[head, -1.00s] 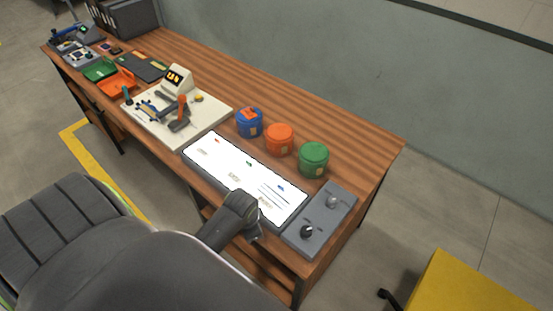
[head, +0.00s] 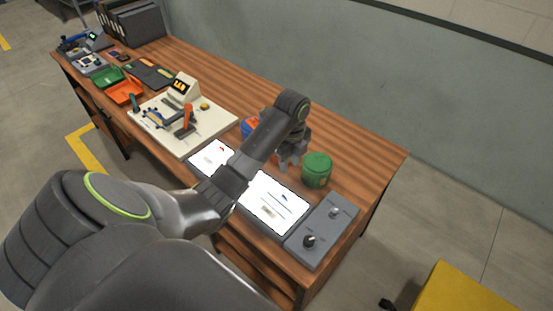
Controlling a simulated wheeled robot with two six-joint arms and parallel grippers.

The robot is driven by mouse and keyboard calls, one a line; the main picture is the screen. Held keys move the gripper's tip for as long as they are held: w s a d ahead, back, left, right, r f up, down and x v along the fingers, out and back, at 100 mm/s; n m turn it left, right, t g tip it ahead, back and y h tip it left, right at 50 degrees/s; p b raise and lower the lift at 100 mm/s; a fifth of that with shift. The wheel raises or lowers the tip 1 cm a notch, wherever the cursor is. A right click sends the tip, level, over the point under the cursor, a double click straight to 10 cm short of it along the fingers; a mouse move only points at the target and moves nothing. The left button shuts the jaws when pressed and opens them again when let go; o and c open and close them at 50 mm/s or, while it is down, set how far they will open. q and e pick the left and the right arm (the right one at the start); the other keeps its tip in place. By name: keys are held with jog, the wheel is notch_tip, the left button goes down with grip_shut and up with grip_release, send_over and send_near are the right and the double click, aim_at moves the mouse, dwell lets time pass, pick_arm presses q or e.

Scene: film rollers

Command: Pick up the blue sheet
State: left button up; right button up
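No separate blue sheet can be made out for sure. A small blue mark (head: 284,197) lies on the white lit panel (head: 268,215) near the desk's front edge. A blue canister (head: 247,127) stands behind the panel, partly hidden by my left arm. My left gripper (head: 290,165) points down over the row of canisters, just left of the green canister (head: 317,170), behind the panel. The orange canister's place is hidden by the gripper. The fingers are small and dark, so their opening is unclear. My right gripper is not in view.
A grey box with two knobs (head: 323,229) sits right of the panel. A cream device (head: 185,120) with an orange handle stands to the left. Green (head: 108,77) and orange trays (head: 125,91) lie farther left. The wooden desk (head: 365,160) is clear at right rear.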

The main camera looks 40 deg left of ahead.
pick_arm(q)
jog(key=b, duration=1)
send_over(287, 198)
notch_tip(287, 198, down, 11)
jog(key=shift+w+d+f, duration=0.1)
jog(key=shift+f, duration=0.6)
notch_tip(287, 198, down, 4)
jog(key=shift+r+p, duration=0.2)
jog(key=shift+p, duration=0.5)
jog(key=shift+f, duration=0.5)
grip_shut()
